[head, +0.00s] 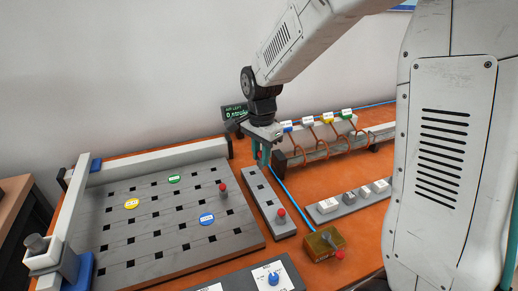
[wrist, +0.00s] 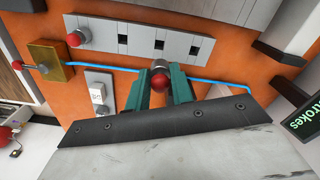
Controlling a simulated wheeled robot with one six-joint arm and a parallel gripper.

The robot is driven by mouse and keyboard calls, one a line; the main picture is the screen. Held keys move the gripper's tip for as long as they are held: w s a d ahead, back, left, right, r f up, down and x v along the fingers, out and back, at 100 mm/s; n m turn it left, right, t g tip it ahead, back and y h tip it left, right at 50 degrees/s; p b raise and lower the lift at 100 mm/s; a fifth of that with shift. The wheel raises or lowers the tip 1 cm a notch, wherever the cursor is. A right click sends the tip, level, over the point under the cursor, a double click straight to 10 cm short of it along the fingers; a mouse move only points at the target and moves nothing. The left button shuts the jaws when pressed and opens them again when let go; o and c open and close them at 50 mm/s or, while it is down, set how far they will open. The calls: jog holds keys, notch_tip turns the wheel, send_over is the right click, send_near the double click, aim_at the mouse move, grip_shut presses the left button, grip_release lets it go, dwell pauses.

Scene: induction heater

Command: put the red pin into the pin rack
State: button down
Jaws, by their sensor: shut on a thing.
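My gripper (wrist: 158,72) has teal fingers closed around a red pin (wrist: 160,80), whose round red head shows between them in the wrist view. In the wrist view the rack (wrist: 185,45) lies just beyond the fingertips, with dark square holes showing. Another red-headed pin (head: 281,212) stands in the rack's near end, also visible in the wrist view (wrist: 81,37). I cannot tell whether the held pin touches the rack.
A large slotted grey board (head: 150,245) with coloured discs and a red pin (head: 223,188) lies left of the rack. A yellow box with a red-tipped lever (head: 325,243) and a white switch strip (head: 345,203) stand right.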

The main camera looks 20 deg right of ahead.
aim_at(261, 169)
jog(key=shift+f, duration=3.75)
jog(key=shift+f, duration=0.5)
jog(key=c, duration=1.1)
grip_release()
jog(key=shift+c, duration=0.2)
notch_tip(261, 169, up, 8)
jog(key=shift+f, duration=0.1)
